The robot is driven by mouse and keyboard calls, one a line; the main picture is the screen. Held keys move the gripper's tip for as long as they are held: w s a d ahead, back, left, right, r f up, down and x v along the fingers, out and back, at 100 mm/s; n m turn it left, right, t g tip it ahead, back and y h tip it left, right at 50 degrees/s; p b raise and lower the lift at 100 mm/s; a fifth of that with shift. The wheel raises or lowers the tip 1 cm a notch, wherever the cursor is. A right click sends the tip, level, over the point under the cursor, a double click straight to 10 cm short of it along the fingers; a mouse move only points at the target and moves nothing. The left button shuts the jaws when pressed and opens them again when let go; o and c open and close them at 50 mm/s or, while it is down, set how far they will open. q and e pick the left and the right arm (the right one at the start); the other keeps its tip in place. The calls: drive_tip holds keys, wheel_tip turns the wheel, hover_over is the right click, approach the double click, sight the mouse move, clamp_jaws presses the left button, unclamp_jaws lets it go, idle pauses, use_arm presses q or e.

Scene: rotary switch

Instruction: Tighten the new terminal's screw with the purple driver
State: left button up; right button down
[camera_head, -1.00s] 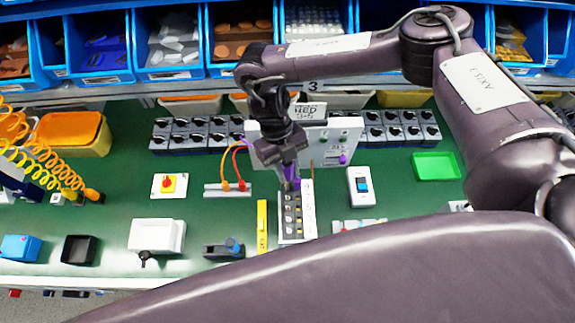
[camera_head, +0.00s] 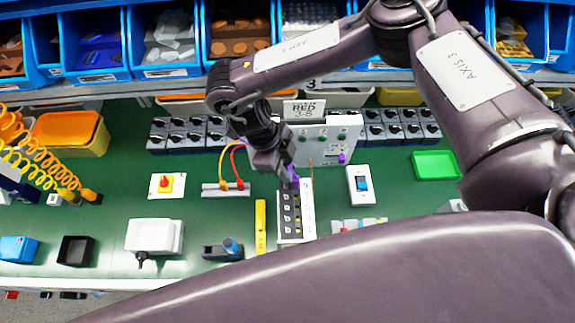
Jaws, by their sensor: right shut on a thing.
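My right gripper (camera_head: 287,170) is shut on the purple driver (camera_head: 295,181). Only a small purple part of the driver shows below the fingers. It points down at the back end of the terminal strip (camera_head: 283,237), a pale block with a row of dark terminals. I cannot tell whether the tip touches a screw. The new terminal cannot be told apart from the others. My left gripper is out of view.
A grey-white panel with a "RED 3-5" card (camera_head: 304,109) stands close behind. Orange and red leads (camera_head: 238,184) rise to the left. Rows of black-knobbed switches (camera_head: 400,128) stand behind.

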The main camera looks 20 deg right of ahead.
drive_tip(key=shift+a, duration=0.15)
drive_tip(key=shift+f+b, duration=0.4)
drive_tip(key=shift+f, duration=0.05)
drive_tip(key=shift+r, duration=0.1)
drive_tip(key=shift+m+p, duration=0.3)
drive_tip(key=shift+m, duration=0.3)
drive_tip(key=shift+r+m+g+y, duration=0.1)
drive_tip(key=shift+m+g+y, duration=0.35)
drive_tip(key=shift+m, duration=0.65)
drive_tip(key=m+y, duration=0.1)
drive_tip(key=m, duration=0.1)
drive_tip(key=m+p, duration=0.1)
drive_tip(key=m, duration=0.1)
drive_tip(key=shift+g+y, duration=0.35)
drive_tip(key=shift+m, duration=0.3)
